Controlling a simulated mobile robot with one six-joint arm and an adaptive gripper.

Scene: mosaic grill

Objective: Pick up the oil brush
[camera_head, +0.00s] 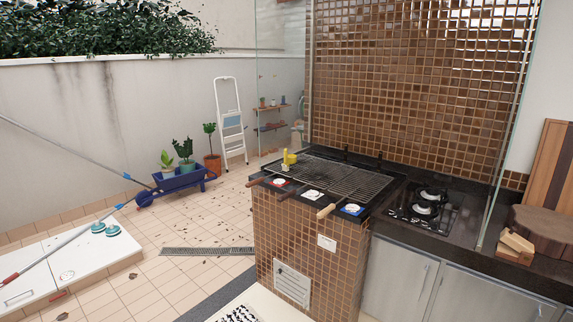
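A small yellow upright object (287,157) stands at the back left corner of the grill counter, beside the metal grate (335,177). It may be the oil brush, but it is too small to tell. Several wooden handles, such as one at the front right (326,211), stick out over the front edge of the grill. What they belong to is not clear. My gripper is not in view.
A black gas hob (424,207) is set in the dark counter right of the grill. Wooden blocks (516,246) and a round wooden slab (545,228) lie farther right. A blue wheelbarrow (178,184) with plants stands left. Tiled floor before the drain grate (208,251) is mostly free.

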